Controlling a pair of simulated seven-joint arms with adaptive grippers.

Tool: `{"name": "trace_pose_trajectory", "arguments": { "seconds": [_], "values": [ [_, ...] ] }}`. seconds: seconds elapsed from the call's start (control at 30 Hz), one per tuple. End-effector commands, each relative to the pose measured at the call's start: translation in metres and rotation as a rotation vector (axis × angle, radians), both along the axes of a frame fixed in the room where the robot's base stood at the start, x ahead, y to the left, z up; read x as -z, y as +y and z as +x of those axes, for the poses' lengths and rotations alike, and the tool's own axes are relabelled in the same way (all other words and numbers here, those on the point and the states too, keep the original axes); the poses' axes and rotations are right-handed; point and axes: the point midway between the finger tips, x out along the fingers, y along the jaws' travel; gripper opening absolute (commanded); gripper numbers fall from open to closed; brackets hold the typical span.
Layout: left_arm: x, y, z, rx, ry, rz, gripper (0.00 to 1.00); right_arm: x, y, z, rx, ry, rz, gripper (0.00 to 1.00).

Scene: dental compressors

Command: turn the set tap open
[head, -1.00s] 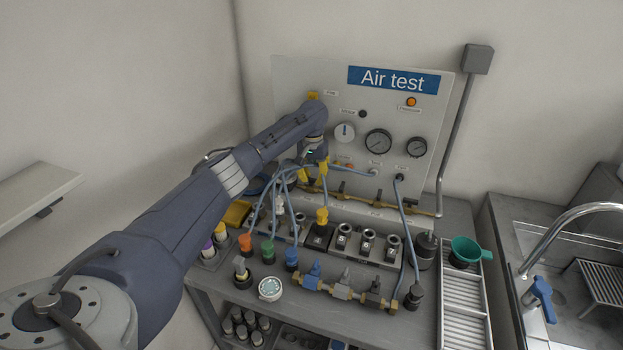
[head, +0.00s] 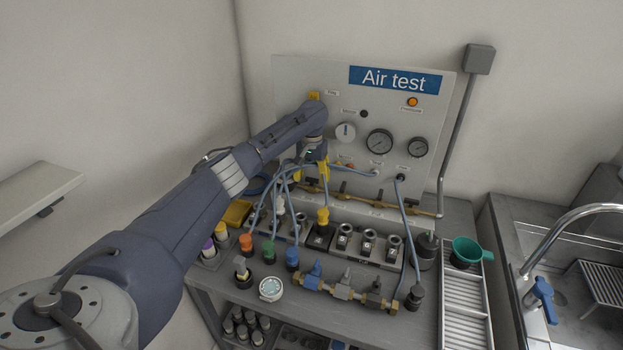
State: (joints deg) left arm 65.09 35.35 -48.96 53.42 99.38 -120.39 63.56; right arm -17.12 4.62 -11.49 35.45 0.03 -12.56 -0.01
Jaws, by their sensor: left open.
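My left arm reaches in from the left to the lower left of the Air test panel (head: 300,85). My left gripper (head: 311,175) points down in front of the panel, its yellow-tipped fingers apart and nothing visible between them. A brass pipe (head: 415,209) runs along the panel's foot, with small dark tap handles (head: 342,187) to the right of the gripper. Their labels are too small to read, so I cannot tell which is the set tap. The gripper and blue hoses cover the pipe's left part. My right gripper is out of view.
Blue hoses (head: 275,190) loop beside the gripper. Below stand numbered sockets (head: 367,242), a yellow-topped plug (head: 323,215), coloured caps (head: 268,247) and a brass manifold (head: 343,291) with a blue handle. A green funnel (head: 466,249) and a sink tap (head: 541,290) are at right.

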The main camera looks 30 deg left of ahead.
Motion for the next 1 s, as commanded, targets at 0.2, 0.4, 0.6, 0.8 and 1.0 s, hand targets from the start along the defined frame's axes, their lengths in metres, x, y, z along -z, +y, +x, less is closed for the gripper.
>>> {"name": "trace_pose_trajectory", "arguments": {
  "seconds": [0.2,0.4,0.6,0.8,1.0],
  "values": [
    [-0.027,0.001,0.001,0.000,-0.004,0.000,0.65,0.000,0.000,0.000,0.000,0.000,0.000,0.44],
    [-0.063,0.001,0.001,0.000,-0.005,0.000,0.65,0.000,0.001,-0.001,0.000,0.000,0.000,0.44],
    [-0.094,0.001,0.001,-0.001,-0.005,0.000,0.65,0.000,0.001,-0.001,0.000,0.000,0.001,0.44],
    [-0.113,0.001,0.001,-0.002,-0.004,0.001,0.65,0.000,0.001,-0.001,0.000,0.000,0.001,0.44],
    [-0.119,0.001,0.000,0.000,-0.003,0.001,0.65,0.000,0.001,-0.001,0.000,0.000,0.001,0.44]
  ]
}}
